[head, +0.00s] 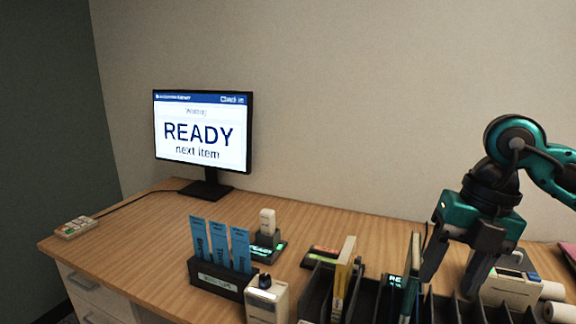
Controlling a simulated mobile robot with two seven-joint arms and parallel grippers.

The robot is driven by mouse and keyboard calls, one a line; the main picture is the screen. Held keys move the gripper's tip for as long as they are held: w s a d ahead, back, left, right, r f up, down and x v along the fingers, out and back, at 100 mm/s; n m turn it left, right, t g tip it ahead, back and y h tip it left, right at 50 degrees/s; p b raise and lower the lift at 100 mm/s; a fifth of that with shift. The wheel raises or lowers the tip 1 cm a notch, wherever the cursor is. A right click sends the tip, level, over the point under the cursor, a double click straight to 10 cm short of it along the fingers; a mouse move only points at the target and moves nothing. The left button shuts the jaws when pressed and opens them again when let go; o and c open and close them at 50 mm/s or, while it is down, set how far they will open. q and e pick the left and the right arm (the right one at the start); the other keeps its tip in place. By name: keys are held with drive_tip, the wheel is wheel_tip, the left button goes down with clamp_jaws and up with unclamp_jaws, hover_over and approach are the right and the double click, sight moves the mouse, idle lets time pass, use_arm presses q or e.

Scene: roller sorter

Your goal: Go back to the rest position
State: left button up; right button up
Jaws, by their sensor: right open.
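My right gripper (450,285) is in the head view at the right, pointing down with its fingers apart. It hangs over the black slotted rack (365,300) at the front of the desk. A dark green upright item (411,280) stands in the rack just left of the left finger; I cannot tell whether they touch. Nothing shows held between the fingers. My left gripper is not in view.
A monitor (203,132) reading "READY next item" stands at the back left of the wooden desk (130,235). A holder (215,280) with blue cards, a scanner in a cradle (267,225), a yellowish book (343,275) and a label printer (512,288) stand near the rack. The left desk is mostly clear.

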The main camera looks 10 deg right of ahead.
drive_tip(key=a+n+g+y, duration=0.1)
drive_tip(key=a+n+y, duration=0.2)
drive_tip(key=a+y, duration=1.15)
drive_tip(key=w+a+r+m+t+y, duration=0.35)
drive_tip(key=a+r+m+t, duration=0.35)
drive_tip(key=r+m+t, duration=0.3)
drive_tip(key=w+d+f+m+t+h, duration=0.4)
drive_tip(key=d+f+m+t+h, duration=0.25)
drive_tip(key=m+t+h, duration=0.65)
drive_tip(key=s+d+f+m+g+h, duration=0.1)
drive_tip(key=d+f+m+g+h, duration=0.25)
drive_tip(key=f, duration=0.25)
drive_tip(key=s+d+f+m+g+h, duration=0.1)
drive_tip(key=d+f+m+g+h, duration=0.25)
drive_tip(key=f, duration=0.35)
drive_tip(key=s+f+m+g, duration=0.2)
drive_tip(key=s+f+g, duration=1)
drive_tip(key=s+f, duration=0.6)
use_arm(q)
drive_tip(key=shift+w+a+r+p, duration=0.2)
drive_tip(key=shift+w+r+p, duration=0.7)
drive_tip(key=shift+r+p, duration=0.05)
use_arm(e)
drive_tip(key=w+a+f+t+y, duration=0.1)
drive_tip(key=w+a+f+t, duration=0.1)
drive_tip(key=w+f+t, duration=0.3)
drive_tip(key=shift+w+a+f+t+y, duration=0.15)
drive_tip(key=shift+w+a+t+y, duration=0.25)
drive_tip(key=shift+t, duration=0.8)
